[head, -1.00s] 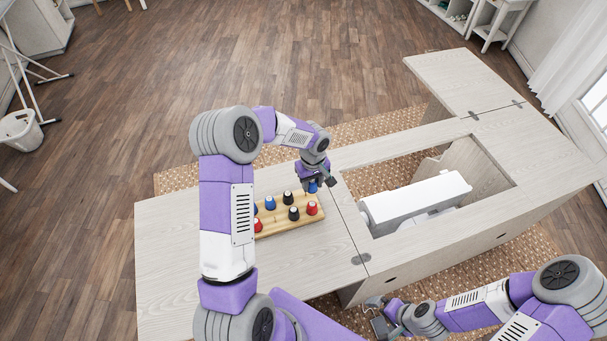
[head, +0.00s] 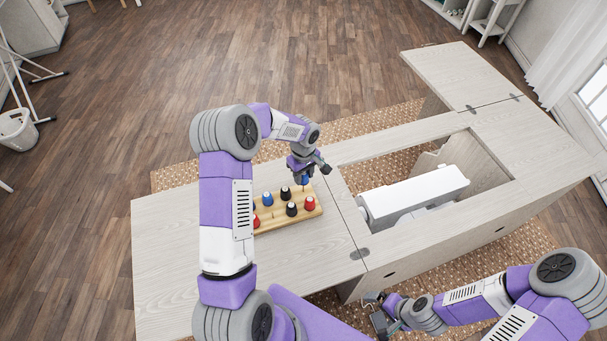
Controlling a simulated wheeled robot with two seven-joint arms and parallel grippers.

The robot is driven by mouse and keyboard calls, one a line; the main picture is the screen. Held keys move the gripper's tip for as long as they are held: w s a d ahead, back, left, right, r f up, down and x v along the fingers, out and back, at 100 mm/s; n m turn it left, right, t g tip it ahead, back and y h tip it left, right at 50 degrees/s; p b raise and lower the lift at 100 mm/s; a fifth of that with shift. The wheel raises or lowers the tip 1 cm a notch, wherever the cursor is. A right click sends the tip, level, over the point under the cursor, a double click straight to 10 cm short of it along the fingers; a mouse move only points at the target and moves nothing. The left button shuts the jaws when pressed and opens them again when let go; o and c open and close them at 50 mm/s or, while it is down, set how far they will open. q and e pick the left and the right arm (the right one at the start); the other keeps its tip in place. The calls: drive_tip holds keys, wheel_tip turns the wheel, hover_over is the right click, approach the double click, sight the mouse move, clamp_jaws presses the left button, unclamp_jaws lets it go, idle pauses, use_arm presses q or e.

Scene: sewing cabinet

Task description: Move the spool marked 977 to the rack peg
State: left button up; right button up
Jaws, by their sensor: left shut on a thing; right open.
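A wooden rack (head: 271,223) with blue, black and red spools on its pegs stands on the left part of the cabinet top. My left gripper (head: 303,177) is over the rack's far right corner and is shut on a blue spool (head: 305,181). A thin bare peg (head: 304,190) shows just below that spool; I cannot tell if they touch. The number on the held spool is too small to read. My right gripper (head: 377,311) is open and empty, low in front of the cabinet's near edge.
Other spools sit close by: blue (head: 267,199), black (head: 285,193), another black (head: 291,209) and red (head: 310,203). My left arm hides the rack's left end. A white sewing machine (head: 415,197) lies in the cabinet opening to the right. The cabinet top (head: 175,250) at left is clear.

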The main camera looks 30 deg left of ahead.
use_arm(q)
drive_tip(key=shift+f, duration=0.15)
drive_tip(key=shift+f+b, duration=0.7)
drive_tip(key=shift+b, duration=0.05)
drive_tip(key=shift+f+b, duration=1.2)
drive_tip(key=shift+f, duration=0.25)
drive_tip(key=o, duration=1.1)
drive_tip(key=shift+r+p, duration=0.55)
drive_tip(key=shift+r, duration=3.25)
